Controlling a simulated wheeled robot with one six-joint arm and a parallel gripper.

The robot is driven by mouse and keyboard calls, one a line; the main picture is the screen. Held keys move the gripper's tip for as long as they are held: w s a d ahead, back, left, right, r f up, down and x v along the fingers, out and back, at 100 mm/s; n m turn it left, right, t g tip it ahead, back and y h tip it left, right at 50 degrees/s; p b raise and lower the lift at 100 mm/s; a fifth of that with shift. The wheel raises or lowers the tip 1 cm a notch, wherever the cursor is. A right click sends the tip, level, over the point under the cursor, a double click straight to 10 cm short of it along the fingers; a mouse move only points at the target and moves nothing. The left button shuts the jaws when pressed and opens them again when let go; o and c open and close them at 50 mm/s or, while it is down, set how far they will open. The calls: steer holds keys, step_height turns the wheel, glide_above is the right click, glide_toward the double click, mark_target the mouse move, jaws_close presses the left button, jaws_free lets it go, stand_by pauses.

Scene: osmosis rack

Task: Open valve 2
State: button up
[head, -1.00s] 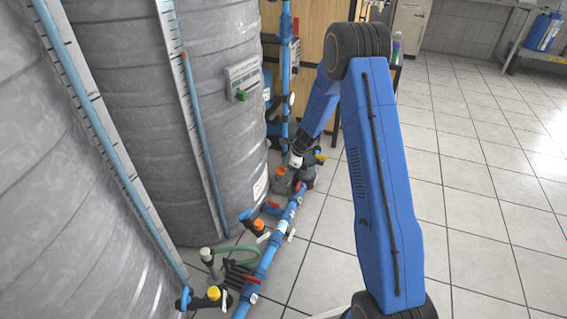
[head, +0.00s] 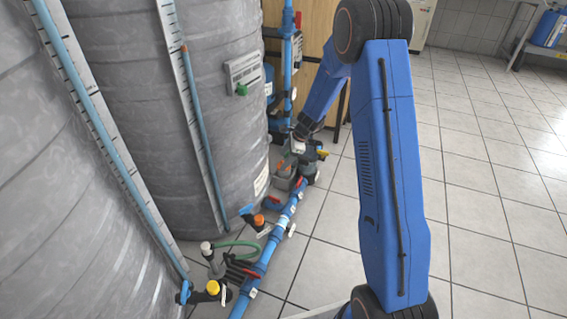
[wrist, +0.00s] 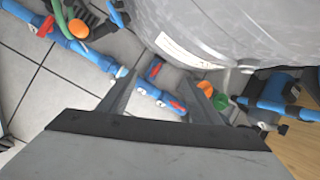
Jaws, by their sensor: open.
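Several valves with red handles sit on the blue floor pipe (head: 265,258). I cannot tell from any label which one is valve 2. In the head view one red handle (head: 273,209) is midway along the pipe and another (head: 250,272) is nearer the front. My gripper (wrist: 166,82) is open and empty. In the wrist view a red handle (wrist: 178,107) on the pipe and a blue fitting with a red part (wrist: 154,71) show between its fingers, seemingly beyond the tips. In the head view my arm's wrist partly hides the gripper near the pipe's far end.
Large grey tanks (head: 110,130) stand close along the left of the pipe. An orange-capped fitting (head: 259,221), a yellow-capped one (head: 213,287) and a green hose (head: 238,244) crowd the pipe. The tiled floor (head: 490,200) on the right is clear.

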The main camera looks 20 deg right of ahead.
steer(key=f, duration=0.2)
steer(key=f+m, duration=0.1)
steer(key=shift+w+f, duration=0.2)
steer(key=shift+w, duration=0.15)
steer(key=c, duration=0.6)
steer(key=m, duration=0.5)
glide_toward(275, 198)
steer(key=shift+h, duration=0.3)
steer(key=x, duration=0.9)
steer(key=shift+w+a+r, duration=0.1)
steer(key=shift+a, duration=0.1)
jaws_close()
